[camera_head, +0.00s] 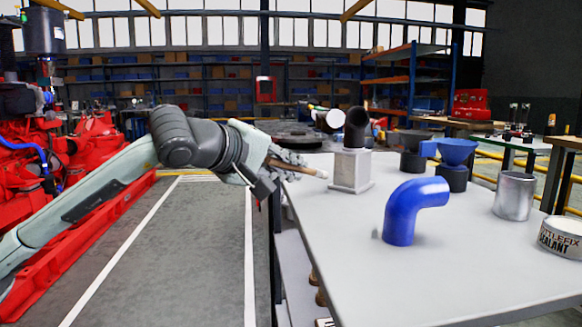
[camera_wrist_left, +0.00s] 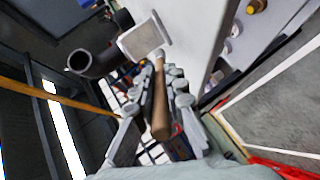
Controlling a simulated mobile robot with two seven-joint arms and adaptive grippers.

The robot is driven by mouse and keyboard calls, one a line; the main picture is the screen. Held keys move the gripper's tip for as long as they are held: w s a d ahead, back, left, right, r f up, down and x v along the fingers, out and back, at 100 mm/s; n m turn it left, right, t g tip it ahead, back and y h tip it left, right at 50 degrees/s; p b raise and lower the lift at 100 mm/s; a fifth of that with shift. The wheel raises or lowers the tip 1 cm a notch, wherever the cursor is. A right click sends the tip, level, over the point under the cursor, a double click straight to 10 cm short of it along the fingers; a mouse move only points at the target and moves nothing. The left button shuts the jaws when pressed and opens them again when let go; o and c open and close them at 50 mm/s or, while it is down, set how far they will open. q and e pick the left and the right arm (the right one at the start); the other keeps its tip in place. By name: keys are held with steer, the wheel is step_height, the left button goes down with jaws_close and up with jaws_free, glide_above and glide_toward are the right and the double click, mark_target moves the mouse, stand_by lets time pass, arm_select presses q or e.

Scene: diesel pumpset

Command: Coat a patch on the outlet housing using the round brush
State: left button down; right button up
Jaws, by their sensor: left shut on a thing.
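My left gripper (camera_head: 280,163) is shut on the wooden handle of the round brush (camera_head: 309,170) at the table's left edge. The brush points right, its pale tip close to the light grey block (camera_head: 349,171). A black elbow (camera_head: 357,127) stands on that block. In the left wrist view the brush handle (camera_wrist_left: 161,106) runs between the fingers, its head end by the block (camera_wrist_left: 145,40); I cannot tell if they touch. The black elbow (camera_wrist_left: 92,60) is to the left there. A blue elbow (camera_head: 407,211) stands nearer. I cannot tell which elbow is the outlet housing. My right gripper is out of view.
On the grey table (camera_head: 460,270) stand a metal cup (camera_head: 514,196), a sealant tin (camera_head: 562,240) at the right edge, and a blue funnel (camera_head: 455,152) on a black holder. A dark funnel (camera_head: 413,150) is behind. The table's front is clear. Red machinery (camera_head: 95,140) is at left.

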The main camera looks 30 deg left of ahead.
arm_select(q)
steer(key=shift+w+d+r+p, duration=0.15)
steer(key=shift+w+p, duration=0.4)
steer(key=shift+w, duration=0.35)
steer(key=shift+s+d+p, duration=0.2)
steer(key=shift+d, duration=0.8)
steer(key=shift+s+d+p, duration=0.15)
steer(key=shift+s+d, duration=0.05)
steer(key=shift+d, duration=0.8)
steer(key=shift+b, duration=0.3)
steer(key=shift+w+a+f+b, duration=0.15)
steer(key=shift+a+f+b, duration=0.15)
steer(key=shift+a, duration=0.2)
steer(key=shift+w+a+b, duration=0.2)
steer(key=shift+a+b, duration=0.3)
steer(key=shift+a, duration=0.6)
steer(key=shift+a+r, duration=0.2)
steer(key=shift+a, duration=0.2)
